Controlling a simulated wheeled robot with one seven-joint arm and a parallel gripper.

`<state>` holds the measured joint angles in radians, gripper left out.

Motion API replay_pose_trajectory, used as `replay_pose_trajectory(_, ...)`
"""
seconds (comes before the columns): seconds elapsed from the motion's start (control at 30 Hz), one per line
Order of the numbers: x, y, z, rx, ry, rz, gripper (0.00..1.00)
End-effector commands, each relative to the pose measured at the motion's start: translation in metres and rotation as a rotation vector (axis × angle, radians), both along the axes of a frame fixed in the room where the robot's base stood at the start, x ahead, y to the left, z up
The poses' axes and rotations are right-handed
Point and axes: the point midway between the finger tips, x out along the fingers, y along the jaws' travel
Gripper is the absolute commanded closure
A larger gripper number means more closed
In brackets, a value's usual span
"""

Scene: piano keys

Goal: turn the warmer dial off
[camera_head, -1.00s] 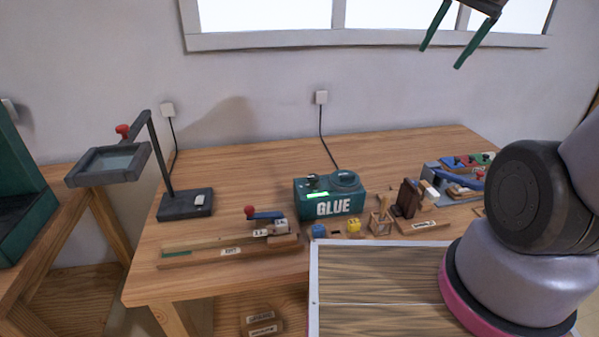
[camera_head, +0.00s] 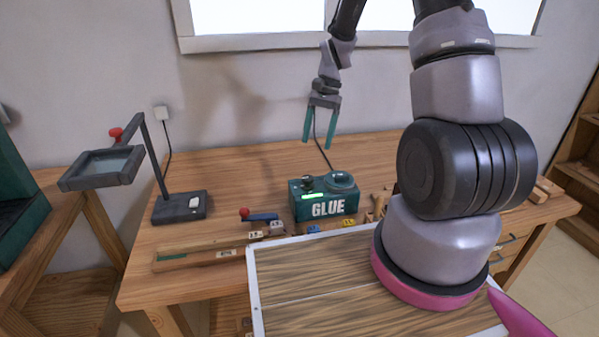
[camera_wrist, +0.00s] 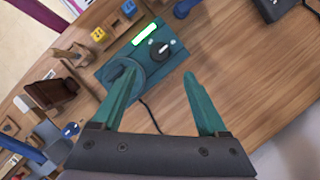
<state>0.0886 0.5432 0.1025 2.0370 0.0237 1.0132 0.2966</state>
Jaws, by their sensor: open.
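The glue warmer (camera_head: 325,197) is a teal box marked GLUE on the workbench. Its green indicator strip (camera_head: 315,196) is lit; the strip also shows in the wrist view (camera_wrist: 145,34). A dark round dial (camera_wrist: 159,48) with a pale pointer mark sits beside the strip; in the head view the dial (camera_head: 307,183) is small. A round teal lid or pot (camera_wrist: 124,78) is on the same top. My gripper (camera_head: 320,142) points down above and behind the warmer, open and empty. Its green fingers (camera_wrist: 156,82) show apart in the wrist view, touching nothing.
A lamp-like magnifier stand (camera_head: 180,207) is at the left. A blue block (camera_head: 313,229), a yellow block (camera_head: 348,222) and a wooden rail (camera_head: 200,256) lie in front. The bench right of the warmer is partly hidden by my arm.

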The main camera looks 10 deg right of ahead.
Motion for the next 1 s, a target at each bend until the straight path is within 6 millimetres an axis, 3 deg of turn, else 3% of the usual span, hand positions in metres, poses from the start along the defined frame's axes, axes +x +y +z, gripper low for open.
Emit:
replay_pose_trajectory(0.6,-0.027,0.026,-0.089,0.001,0.002,0.000,0.24)
replay_pose_trajectory(1.0,-0.029,0.029,-0.098,0.000,0.000,0.001,0.24)
